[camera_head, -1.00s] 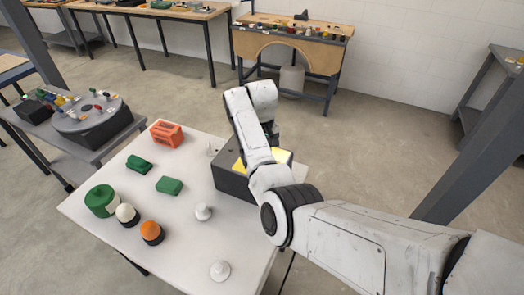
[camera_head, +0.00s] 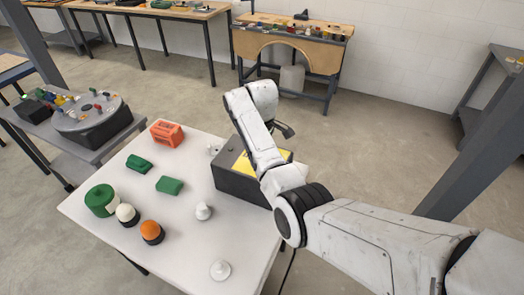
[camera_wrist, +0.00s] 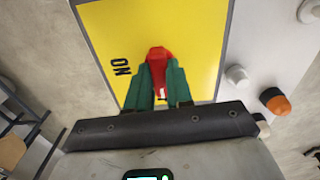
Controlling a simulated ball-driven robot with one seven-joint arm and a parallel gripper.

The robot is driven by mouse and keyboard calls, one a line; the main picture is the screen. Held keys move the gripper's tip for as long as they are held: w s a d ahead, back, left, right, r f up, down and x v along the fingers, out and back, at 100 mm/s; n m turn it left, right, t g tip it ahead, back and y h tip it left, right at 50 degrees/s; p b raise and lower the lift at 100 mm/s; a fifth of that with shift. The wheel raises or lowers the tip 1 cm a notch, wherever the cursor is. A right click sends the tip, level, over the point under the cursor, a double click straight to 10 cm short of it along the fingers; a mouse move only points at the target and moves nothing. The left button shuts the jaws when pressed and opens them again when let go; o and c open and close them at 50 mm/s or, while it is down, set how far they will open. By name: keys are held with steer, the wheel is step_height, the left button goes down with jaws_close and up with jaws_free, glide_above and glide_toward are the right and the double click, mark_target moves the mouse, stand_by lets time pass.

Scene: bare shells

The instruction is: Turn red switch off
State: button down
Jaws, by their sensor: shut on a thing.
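The red switch (camera_wrist: 158,54) stands on a yellow panel (camera_wrist: 200,32) in the wrist view, with the word ON printed to its left. My gripper (camera_wrist: 158,76) has its two green fingers closed on either side of the switch. The switch's lower part is partly hidden between the fingers. In the head view the panel tops a dark grey box (camera_head: 236,186) at the table's right side. My arm covers part of the box there, and the switch and fingertips are hidden.
On the white table (camera_head: 180,225) are an orange-red block (camera_head: 167,133), two small green blocks (camera_head: 169,185), a green round button (camera_head: 101,200), a white-topped button (camera_head: 127,213), an orange-topped button (camera_head: 152,231) and pale knobs (camera_head: 203,210). Another cluttered table stands at left.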

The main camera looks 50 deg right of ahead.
steer(key=shift+w, duration=0.1)
stand_by(0.3)
steer(key=c, duration=1)
jaws_free()
steer(key=shift+c, duration=0.2)
steer(key=shift+r, duration=0.1)
step_height(320, 180, up, 9)
steer(key=shift+f+b, duration=0.15)
steer(key=shift+b, duration=0.2)
steer(key=shift+r+p, duration=0.35)
steer(key=shift+r, duration=0.6)
